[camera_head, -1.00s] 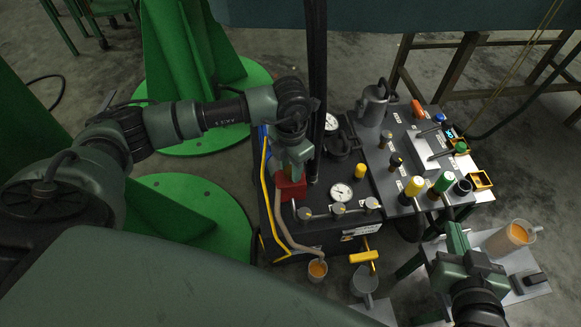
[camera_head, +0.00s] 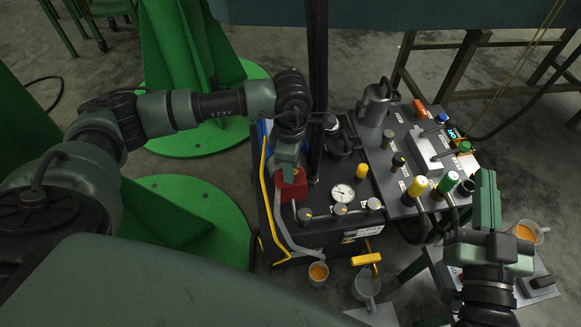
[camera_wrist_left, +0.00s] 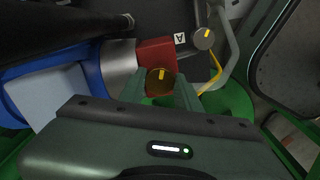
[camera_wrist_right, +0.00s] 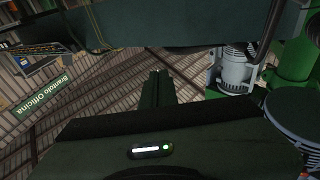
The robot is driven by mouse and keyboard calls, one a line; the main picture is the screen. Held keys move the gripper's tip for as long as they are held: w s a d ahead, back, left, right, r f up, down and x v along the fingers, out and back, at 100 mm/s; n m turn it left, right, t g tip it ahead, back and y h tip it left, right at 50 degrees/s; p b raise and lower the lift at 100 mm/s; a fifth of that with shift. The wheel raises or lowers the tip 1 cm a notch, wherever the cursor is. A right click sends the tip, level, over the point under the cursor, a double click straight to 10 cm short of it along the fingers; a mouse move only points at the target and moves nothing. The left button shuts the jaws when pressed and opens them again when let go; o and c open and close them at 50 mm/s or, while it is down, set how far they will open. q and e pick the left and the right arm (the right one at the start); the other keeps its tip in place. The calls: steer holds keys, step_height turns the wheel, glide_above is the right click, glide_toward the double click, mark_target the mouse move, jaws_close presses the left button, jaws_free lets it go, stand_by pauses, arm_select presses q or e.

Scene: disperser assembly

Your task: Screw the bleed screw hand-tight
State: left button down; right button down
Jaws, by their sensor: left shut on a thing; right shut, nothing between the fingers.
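The bleed screw (camera_wrist_left: 160,82) shows in the left wrist view as a round brass-coloured head with a yellow mark. It sits at the red block (camera_wrist_left: 155,53), which also shows in the head view (camera_head: 291,192). My left gripper (camera_head: 287,168) comes down on the block from above. In the left wrist view its fingers (camera_wrist_left: 160,92) are shut on the screw head, one on each side. In the head view the screw is hidden by the gripper. My right gripper (camera_head: 486,185) is shut and empty, raised at the right; its fingers also show in the right wrist view (camera_wrist_right: 157,88).
A grey hose (camera_head: 284,232) runs from the block to a cup of orange fluid (camera_head: 318,272). A pressure gauge (camera_head: 342,194) and several knobs sit on the dark unit. A jug (camera_head: 527,232) and a clear funnel-like vessel (camera_head: 367,285) stand at the lower right.

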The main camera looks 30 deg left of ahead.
arm_select(q)
steer(key=shift+m, duration=1)
arm_select(e)
steer(key=shift+s+a+r+t, duration=0.1)
steer(key=shift+s+r+t, duration=0.1)
steer(key=shift+r+t, duration=0.35)
steer(key=shift+s+r+t, duration=0.15)
steer(key=shift+r+t, duration=0.1)
steer(key=shift+r, duration=0.6)
arm_select(q)
steer(key=c, duration=1)
jaws_free()
steer(key=shift+r, duration=0.1)
